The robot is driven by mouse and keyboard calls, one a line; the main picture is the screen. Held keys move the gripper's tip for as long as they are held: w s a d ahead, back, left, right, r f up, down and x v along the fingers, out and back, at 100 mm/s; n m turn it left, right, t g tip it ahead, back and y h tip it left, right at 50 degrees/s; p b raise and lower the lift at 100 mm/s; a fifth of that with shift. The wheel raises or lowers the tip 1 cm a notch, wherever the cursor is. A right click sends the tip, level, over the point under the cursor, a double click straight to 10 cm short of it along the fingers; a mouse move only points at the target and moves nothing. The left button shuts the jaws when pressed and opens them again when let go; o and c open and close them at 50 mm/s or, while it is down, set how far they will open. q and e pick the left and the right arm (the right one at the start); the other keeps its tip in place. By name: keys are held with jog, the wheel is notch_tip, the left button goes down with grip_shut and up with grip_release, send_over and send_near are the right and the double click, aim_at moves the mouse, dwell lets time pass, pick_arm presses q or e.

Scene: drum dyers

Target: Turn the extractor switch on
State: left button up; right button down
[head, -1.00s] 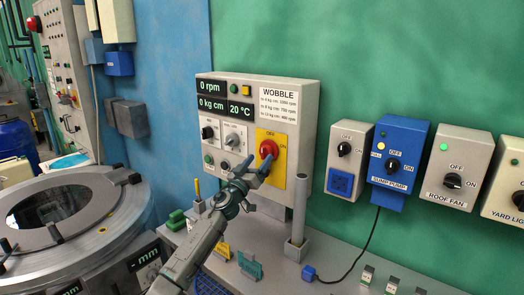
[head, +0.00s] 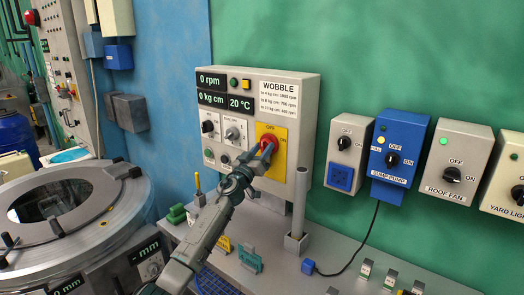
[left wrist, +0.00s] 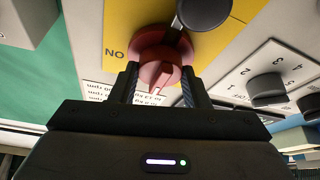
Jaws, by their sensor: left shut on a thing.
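The extractor switch is a red rotary knob (head: 271,138) on a yellow plate (head: 266,176) marked OFF at the top and ON at the right. The plate is on a grey control panel (head: 236,171) on the wall. My left gripper (head: 264,152) reaches up from below and is shut on the red knob. In the left wrist view the red knob (left wrist: 160,50) sits between the two fingers, with ON printed upside down beside it. The fingers partly hide the knob, and I cannot tell its exact angle. My right gripper is not in view.
A grey post (head: 299,205) stands on the bench right of my left arm. A blue sump pump box (head: 405,133) and other switch boxes hang to the right. The round-lidded drum (head: 125,215) is at the left. In the left wrist view a dark round piece (left wrist: 203,12) overlaps the plate.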

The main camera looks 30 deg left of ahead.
pick_arm(q)
jog(key=shift+m+h, duration=0.4)
jog(key=shift+m, duration=0.2)
jog(key=m+h, duration=0.1)
jog(key=m, duration=0.1)
jog(key=shift+a+m, duration=0.1)
jog(key=shift+m, duration=0.2)
jog(key=m+h+p, duration=0.1)
jog(key=m+h, duration=0.1)
jog(key=m, duration=0.2)
jog(key=shift+a+r+h, duration=0.1)
jog(key=shift+h, duration=0.2)
jog(key=m+g+h+p, duration=0.1)
jog(key=m+p, duration=0.1)
jog(key=m, duration=0.2)
jog(key=m+g+h+p, duration=0.1)
jog(key=m+h, duration=0.1)
jog(key=m, duration=0.2)
jog(key=shift+a+r+m+h+p, duration=0.1)
jog(key=shift+m+h+p, duration=0.2)
jog(key=shift+m+p, duration=0.1)
jog(key=m+g+h+p, duration=0.1)
jog(key=m+g, duration=0.1)
jog(key=m, duration=0.3)
jog(key=shift+p, duration=0.3)
jog(key=shift+m+g+p, duration=0.35)
jog(key=shift+m+g, duration=0.25)
jog(key=shift+m, duration=0.6)
jog(key=o, duration=1)
